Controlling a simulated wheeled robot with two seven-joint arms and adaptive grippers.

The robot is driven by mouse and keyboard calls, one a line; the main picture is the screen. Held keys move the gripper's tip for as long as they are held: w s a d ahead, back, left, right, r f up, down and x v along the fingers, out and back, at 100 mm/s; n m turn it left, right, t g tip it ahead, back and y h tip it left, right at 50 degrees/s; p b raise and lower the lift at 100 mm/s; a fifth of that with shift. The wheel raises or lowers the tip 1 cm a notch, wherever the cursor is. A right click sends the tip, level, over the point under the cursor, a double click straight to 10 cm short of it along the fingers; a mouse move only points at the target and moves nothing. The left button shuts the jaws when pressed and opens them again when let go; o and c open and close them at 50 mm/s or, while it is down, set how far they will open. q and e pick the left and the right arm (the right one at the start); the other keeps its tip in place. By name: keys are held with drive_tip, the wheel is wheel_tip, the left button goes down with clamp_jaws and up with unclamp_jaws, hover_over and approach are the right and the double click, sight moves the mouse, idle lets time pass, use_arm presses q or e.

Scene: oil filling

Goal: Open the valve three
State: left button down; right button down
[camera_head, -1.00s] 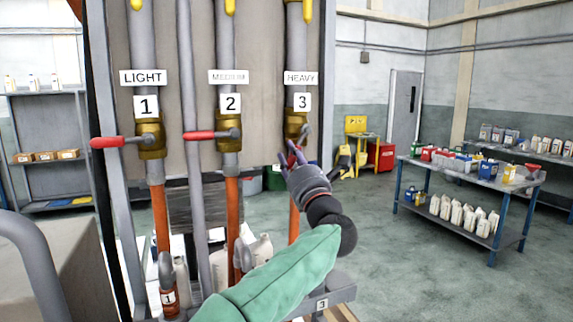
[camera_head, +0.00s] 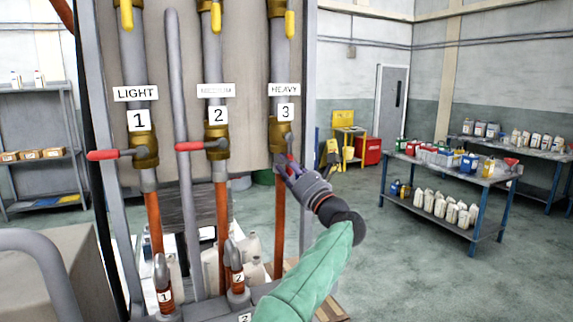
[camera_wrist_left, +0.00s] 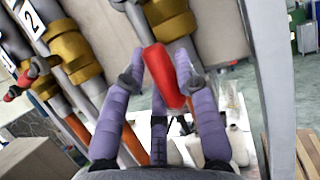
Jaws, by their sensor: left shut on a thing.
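Valve three (camera_head: 282,135) is a brass body on the pipe under the "HEAVY" and "3" labels. My left gripper (camera_head: 287,168) is at its red handle (camera_head: 291,160), which points downward from the pivot. In the left wrist view the purple fingers are closed around the red handle (camera_wrist_left: 165,77), one on each side and one below. The brass body of valve three (camera_wrist_left: 170,20) is just above it. Part of the handle is hidden by the fingers in the head view. My right gripper is not in view.
Valve one's red handle (camera_head: 103,155) and valve two's red handle (camera_head: 190,146) point left, level. A grey upright pipe (camera_head: 183,120) stands between pipes one and two. A bench with bottles (camera_head: 450,172) is at right.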

use_arm(q)
drive_tip(key=shift+d+f, duration=0.1)
drive_tip(key=c, duration=0.9)
unclamp_jaws()
drive_tip(key=v, duration=1.2)
